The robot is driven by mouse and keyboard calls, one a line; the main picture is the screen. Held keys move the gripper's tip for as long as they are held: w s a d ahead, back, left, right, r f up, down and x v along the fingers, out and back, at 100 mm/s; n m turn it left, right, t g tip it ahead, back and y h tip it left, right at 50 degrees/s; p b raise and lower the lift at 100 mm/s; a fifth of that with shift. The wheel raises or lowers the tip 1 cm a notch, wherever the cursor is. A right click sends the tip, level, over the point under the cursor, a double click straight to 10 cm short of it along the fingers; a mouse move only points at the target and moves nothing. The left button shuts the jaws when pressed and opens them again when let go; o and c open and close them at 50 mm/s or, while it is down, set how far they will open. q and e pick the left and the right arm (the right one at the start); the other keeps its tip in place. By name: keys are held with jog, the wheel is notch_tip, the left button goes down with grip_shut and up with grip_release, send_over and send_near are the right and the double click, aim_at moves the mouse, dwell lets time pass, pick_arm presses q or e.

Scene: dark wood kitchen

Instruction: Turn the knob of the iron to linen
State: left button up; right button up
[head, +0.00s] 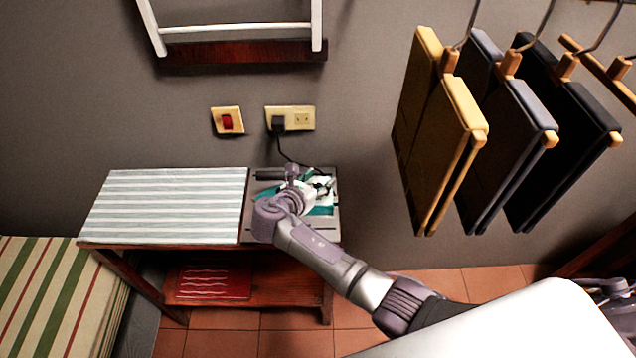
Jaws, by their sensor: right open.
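The white and teal iron (321,210) sits on the metal-coloured right end of the ironing table, partly covered by my arm and gripper. Its knob cannot be made out. My right gripper (319,187) is open over the iron; its dark fingers are small here, and I cannot tell whether they touch it.
The ironing table has a striped top (165,204) and a lower shelf with a red folded cloth (214,282). A black cord runs to a wall socket (301,118). A red switch (227,122) is beside it. Hangers with trousers (432,130) hang at right. A striped bed (50,300) is at left.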

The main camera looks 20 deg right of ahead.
aim_at(318, 183)
notch_tip(318, 183, up, 8)
jog(key=shift+r, duration=0.25)
dwell(0.4)
